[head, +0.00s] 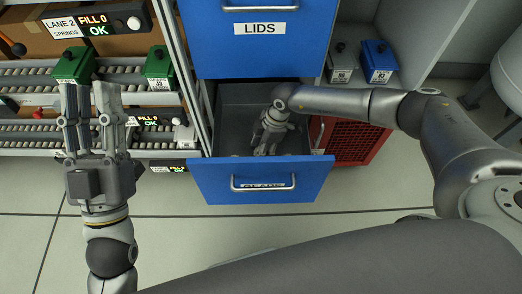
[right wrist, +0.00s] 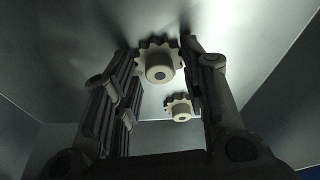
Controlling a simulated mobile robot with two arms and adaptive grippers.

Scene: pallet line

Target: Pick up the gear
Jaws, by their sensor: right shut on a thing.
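The gear (right wrist: 160,66), pale with a toothed rim and a round hub, shows between the fingers of my right gripper (right wrist: 158,52) in the right wrist view. The gripper is shut on it. A second similar gear (right wrist: 181,109) lies nearby, apart from the fingers. In the head view my right gripper (head: 266,148) reaches down into the open blue drawer (head: 222,184), and the held gear is hard to make out there. My left gripper (head: 92,95) is at the left, its fingers apart and empty, in front of the roller racks.
A shut blue drawer labelled LIDS (head: 260,54) is directly above the open one. A red crate (head: 352,140) stands right of the drawer. Green bins (head: 158,66) sit on roller lanes (head: 30,70) at the left. Bare floor (head: 180,235) lies in front.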

